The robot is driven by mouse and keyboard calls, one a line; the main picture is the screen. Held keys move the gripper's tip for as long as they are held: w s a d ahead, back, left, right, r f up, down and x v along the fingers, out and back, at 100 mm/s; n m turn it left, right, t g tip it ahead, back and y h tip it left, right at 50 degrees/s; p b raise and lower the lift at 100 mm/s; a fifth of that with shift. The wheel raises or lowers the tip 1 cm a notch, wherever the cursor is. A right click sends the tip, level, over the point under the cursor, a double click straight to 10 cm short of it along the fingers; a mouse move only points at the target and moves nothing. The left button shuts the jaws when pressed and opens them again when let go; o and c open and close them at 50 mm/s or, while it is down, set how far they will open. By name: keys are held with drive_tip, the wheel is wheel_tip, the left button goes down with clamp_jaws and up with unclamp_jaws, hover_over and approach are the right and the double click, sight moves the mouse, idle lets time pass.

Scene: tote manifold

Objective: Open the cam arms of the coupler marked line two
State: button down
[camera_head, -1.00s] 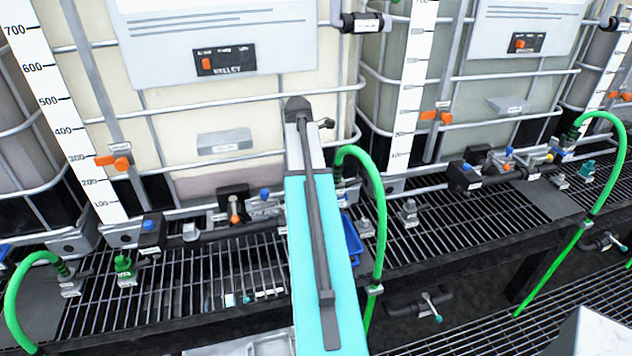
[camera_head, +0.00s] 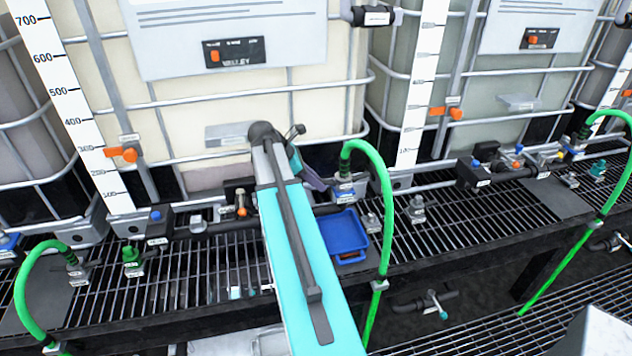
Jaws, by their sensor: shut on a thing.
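A green hose (camera_head: 376,180) ends in a grey coupler (camera_head: 344,188) at the manifold, just right of my arm. Its tag is too small to read, so I cannot tell whether it says line two. My gripper (camera_head: 322,184) is partly hidden behind my teal arm and reaches the left side of this coupler. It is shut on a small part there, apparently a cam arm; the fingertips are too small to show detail. Other green-hose couplers stand at far left (camera_head: 74,268) and far right (camera_head: 580,135).
A blue tray (camera_head: 342,232) lies on the grating (camera_head: 440,225) below the coupler. Caged totes stand behind. Valves and black pipework line the manifold, with a small green fitting (camera_head: 132,262) at left. The hose hangs close to my arm's right side.

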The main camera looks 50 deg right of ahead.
drive_tip(key=c, duration=1.7)
unclamp_jaws()
drive_tip(key=shift+r, duration=0.15)
drive_tip(key=b+v, duration=0.3)
drive_tip(key=v, duration=1)
drive_tip(key=shift+w+a+r+b, duration=0.2)
drive_tip(key=shift+a+r+b, duration=0.05)
drive_tip(key=shift+b, duration=0.1)
drive_tip(key=shift+f, duration=0.1)
